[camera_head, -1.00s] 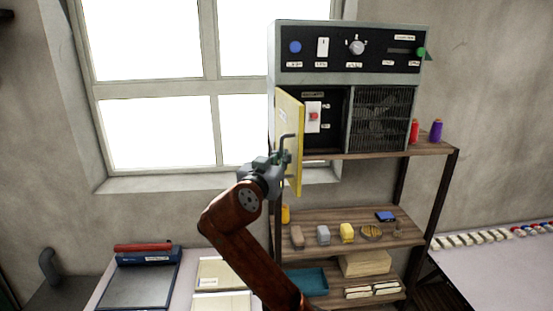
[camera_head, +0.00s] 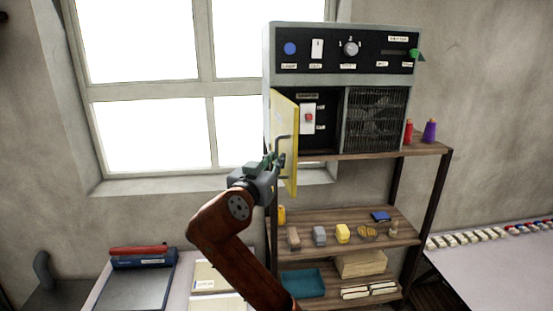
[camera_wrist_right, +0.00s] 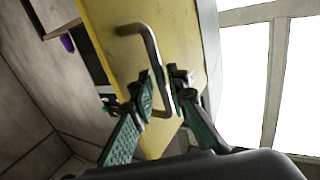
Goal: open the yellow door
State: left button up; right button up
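The yellow door (camera_head: 284,120) of the grey machine stands swung open towards me, seen nearly edge-on in the head view. It fills the upper middle of the right wrist view (camera_wrist_right: 185,35). Its bent metal handle (camera_wrist_right: 151,42) runs between the fingers of my right gripper (camera_wrist_right: 162,88), which are closed in on it from both sides. In the head view my right gripper (camera_head: 273,162) is at the handle's lower part. The door hides part of the compartment behind it. My left gripper is not in view.
The machine (camera_head: 342,79) sits on a wooden shelf rack (camera_head: 320,245) holding small items. A red spool (camera_head: 408,133) and a purple spool (camera_head: 430,131) stand to its right. A bright window (camera_head: 150,130) is at left; free air lies before it.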

jog(key=v, duration=1)
jog(key=shift+s, duration=0.15)
